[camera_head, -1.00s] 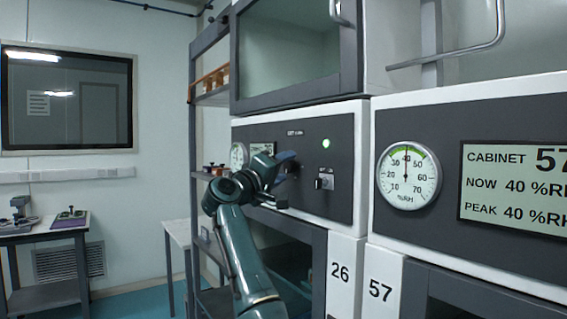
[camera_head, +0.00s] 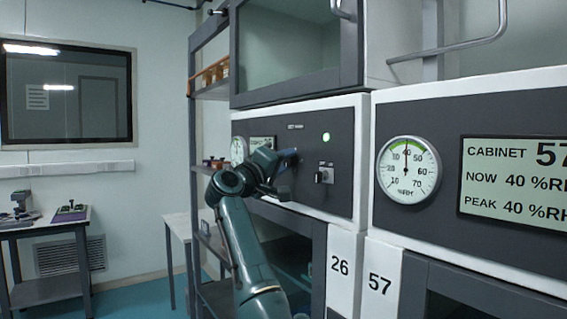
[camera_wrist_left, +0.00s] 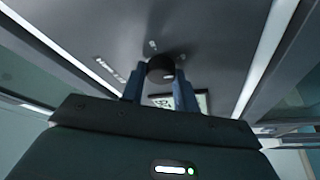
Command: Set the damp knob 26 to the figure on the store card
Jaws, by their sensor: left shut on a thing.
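My left gripper (camera_head: 287,160) is at the dark front panel of cabinet 26 (camera_head: 343,160), left of the green lamp. In the left wrist view its two blue fingers (camera_wrist_left: 160,82) are shut on a round black knob (camera_wrist_left: 160,66) on the panel. In the head view the gripper hides the knob, so its setting cannot be read. A white dial gauge (camera_head: 238,151) and a small display (camera_head: 262,142) sit left of the gripper, the display partly hidden. No store card can be made out for certain. My right gripper is not in view.
A key switch (camera_head: 324,174) and a lit green lamp (camera_head: 326,137) are right of the gripper. Cabinet 57 adjoins on the right, with a gauge (camera_head: 408,169) and a display (camera_head: 515,183). A shelf rack (camera_head: 193,130) stands at left.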

